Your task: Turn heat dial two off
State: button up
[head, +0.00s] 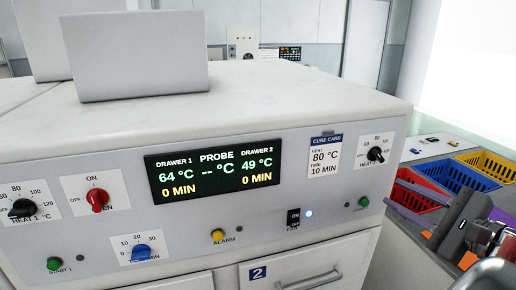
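The heat dial two (375,154) is a black knob on a white scale plate at the right end of the oven's front panel, below the numbers 60 and 80. Its OFF mark is at the left of the plate; the knob's exact pointer direction is too small to read. The drawer 2 display (257,165) reads 49 °C and 0 MIN.
Heat dial one (22,208), a red knob (97,199), a blue timer knob (140,252), and a yellow alarm button (218,236) are on the same panel. A green button (363,201) sits below dial two. Red, blue and yellow crates (486,164) stand to the right.

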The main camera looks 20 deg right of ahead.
aim_at(380, 158)
jog(key=s+d, duration=0.1)
jog(key=s+d+r+m+t+h, duration=0.1)
jog(key=s+d+r+m, duration=0.1)
jog(key=d, duration=0.1)
jog(key=shift+r+t+h, duration=0.15)
jog(key=shift+t+h, duration=0.25)
jog(key=shift+w+a, duration=0.15)
jog(key=shift+w, duration=6.75)
jog(key=shift+c, duration=0.6)
grip_shut()
